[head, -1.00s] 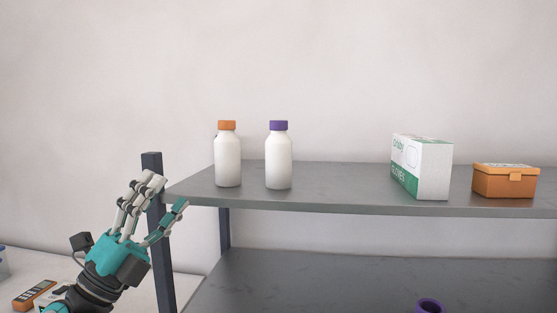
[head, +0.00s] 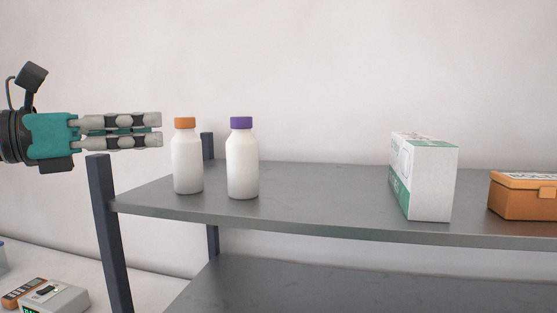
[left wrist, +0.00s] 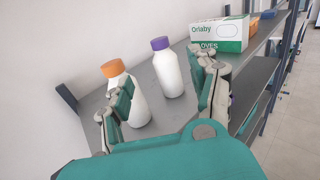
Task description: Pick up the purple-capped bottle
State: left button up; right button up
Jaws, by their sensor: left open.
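The purple-capped bottle (head: 242,165) is white and stands upright on the upper shelf. In the left wrist view the purple-capped bottle (left wrist: 168,72) stands ahead, between the directions of the two finger groups and beyond their tips. An orange-capped white bottle (head: 187,162) stands just left of it; in the left wrist view the orange-capped bottle (left wrist: 138,105) is nearer, partly hidden behind the left finger. My left gripper (head: 161,130) is level, left of both bottles at about cap height, its fingers pointing right. It is open and empty (left wrist: 165,95). My right gripper is not in view.
The grey upper shelf (head: 310,205) also holds a white and green glove box (head: 430,180) and an orange box (head: 523,197) to the right. A dark post (head: 108,230) rises at the shelf's left end. The shelf is clear between the purple-capped bottle and the glove box.

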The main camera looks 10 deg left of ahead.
aim_at(242, 120)
pick_arm(q)
jog(key=p+x, duration=0.2)
jog(key=x, duration=0.3)
jog(key=p+x, duration=0.2)
jog(key=x, duration=0.3)
jog(key=p+x, duration=0.2)
jog(key=x, duration=0.4)
jog(key=shift+s+r, duration=0.1)
jog(key=shift+r, duration=0.2)
jog(key=shift+d+f, duration=0.1)
jog(key=shift+d, duration=0.1)
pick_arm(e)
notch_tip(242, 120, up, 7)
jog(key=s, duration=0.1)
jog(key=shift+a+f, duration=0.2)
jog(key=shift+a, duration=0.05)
